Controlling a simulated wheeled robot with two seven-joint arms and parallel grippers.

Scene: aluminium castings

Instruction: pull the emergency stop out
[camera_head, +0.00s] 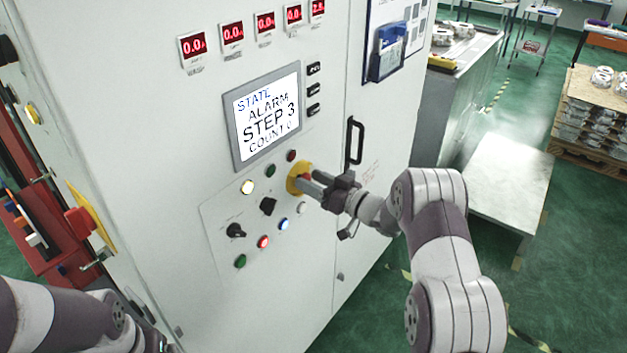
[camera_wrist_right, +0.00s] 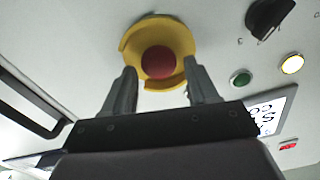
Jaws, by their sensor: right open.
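The emergency stop is a red button on a round yellow base (camera_head: 294,181) on the white cabinet's control panel, just below the screen. In the right wrist view the red button (camera_wrist_right: 159,62) shows between the two fingertips, with the yellow base around it. My right gripper (camera_head: 308,183) is open in front of the button, one finger on each side of it; whether the fingers touch it I cannot tell. The gripper also shows in the right wrist view (camera_wrist_right: 160,85). My left arm enters at the lower left, and its gripper is out of view.
The screen (camera_head: 266,116) reads "STATE ALARM STEP 3". Lit buttons and a black rotary switch (camera_head: 268,206) sit close beside the stop. A black door handle (camera_head: 354,141) stands to the right. Another red knob on yellow (camera_head: 80,222) is on the cabinet's left side.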

